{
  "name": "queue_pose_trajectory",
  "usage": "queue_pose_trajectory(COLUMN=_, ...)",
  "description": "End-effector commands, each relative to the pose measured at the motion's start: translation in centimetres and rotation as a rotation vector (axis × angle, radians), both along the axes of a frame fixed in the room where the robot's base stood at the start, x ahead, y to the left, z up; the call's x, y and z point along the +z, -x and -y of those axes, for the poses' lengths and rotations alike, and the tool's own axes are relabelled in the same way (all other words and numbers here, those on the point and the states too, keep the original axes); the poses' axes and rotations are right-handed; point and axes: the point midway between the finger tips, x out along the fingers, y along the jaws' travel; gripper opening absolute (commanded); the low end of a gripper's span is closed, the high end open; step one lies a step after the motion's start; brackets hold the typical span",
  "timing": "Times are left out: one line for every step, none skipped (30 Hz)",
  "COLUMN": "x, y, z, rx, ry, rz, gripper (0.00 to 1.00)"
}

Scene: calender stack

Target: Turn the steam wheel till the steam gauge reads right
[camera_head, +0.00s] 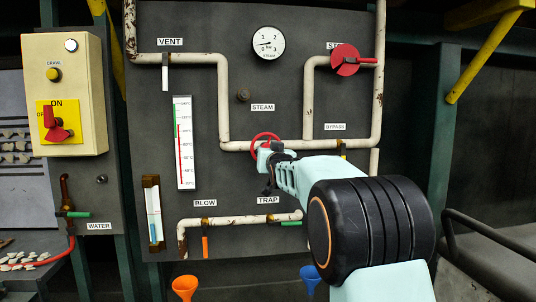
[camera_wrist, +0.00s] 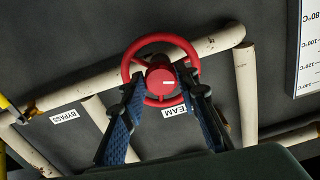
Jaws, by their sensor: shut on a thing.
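The steam wheel is a red handwheel, seen in the head view (camera_head: 264,135) on the pale pipe below the STEAM label. In the wrist view the wheel (camera_wrist: 160,76) has a round hub with a white mark pointing right. My gripper (camera_wrist: 162,97) has its two dark fingers on either side of the hub, shut on the wheel's lower part. In the head view my gripper (camera_head: 266,158) hides much of the wheel. The steam gauge (camera_head: 268,43) is a white dial at top centre; its needle points left, near the low end. Any target mark is too small to read.
Pale pipes (camera_head: 223,100) run across the dark panel around the wheel. A thermometer (camera_head: 184,142) and a cream switch box (camera_head: 64,95) are at left.

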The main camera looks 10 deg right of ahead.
Motion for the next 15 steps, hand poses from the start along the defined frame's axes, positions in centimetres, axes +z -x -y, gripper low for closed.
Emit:
queue_pose_trajectory(x=0.07, y=0.01, z=0.03, rx=0.000, ry=0.012, rz=0.001, gripper=0.04)
queue_pose_trajectory(x=0.07, y=0.01, z=0.03, rx=0.000, ry=0.018, rz=0.001, gripper=0.04)
queue_pose_trajectory(x=0.08, y=0.01, z=0.04, rx=0.000, ry=0.025, rz=0.002, gripper=0.04)
queue_pose_trajectory(x=0.09, y=0.01, z=0.04, rx=0.000, ry=0.029, rz=0.002, gripper=0.04)
queue_pose_trajectory(x=0.09, y=0.01, z=0.03, rx=0.000, ry=0.033, rz=0.002, gripper=0.04)
queue_pose_trajectory(x=0.10, y=0.01, z=0.03, rx=0.000, ry=0.036, rz=0.002, gripper=0.04)
queue_pose_trajectory(x=0.10, y=0.01, z=0.03, rx=0.000, ry=0.039, rz=0.002, gripper=0.04)
queue_pose_trajectory(x=0.10, y=0.01, z=0.03, rx=0.000, ry=0.040, rz=0.002, gripper=0.04)
queue_pose_trajectory(x=0.11, y=0.01, z=0.03, rx=0.000, ry=0.041, rz=0.002, gripper=0.04)
queue_pose_trajectory(x=0.12, y=0.01, z=0.03, rx=0.000, ry=0.041, rz=0.002, gripper=0.04)
queue_pose_trajectory(x=0.12, y=0.01, z=0.03, rx=0.000, ry=0.042, rz=0.002, gripper=0.04)
queue_pose_trajectory(x=0.12, y=0.01, z=0.03, rx=0.000, ry=0.041, rz=0.002, gripper=0.04)
queue_pose_trajectory(x=0.13, y=0.01, z=0.03, rx=0.000, ry=0.041, rz=0.002, gripper=0.04)
queue_pose_trajectory(x=0.13, y=0.01, z=0.03, rx=0.000, ry=0.041, rz=0.002, gripper=0.04)
queue_pose_trajectory(x=0.13, y=0.01, z=0.03, rx=0.000, ry=0.041, rz=0.002, gripper=0.04)
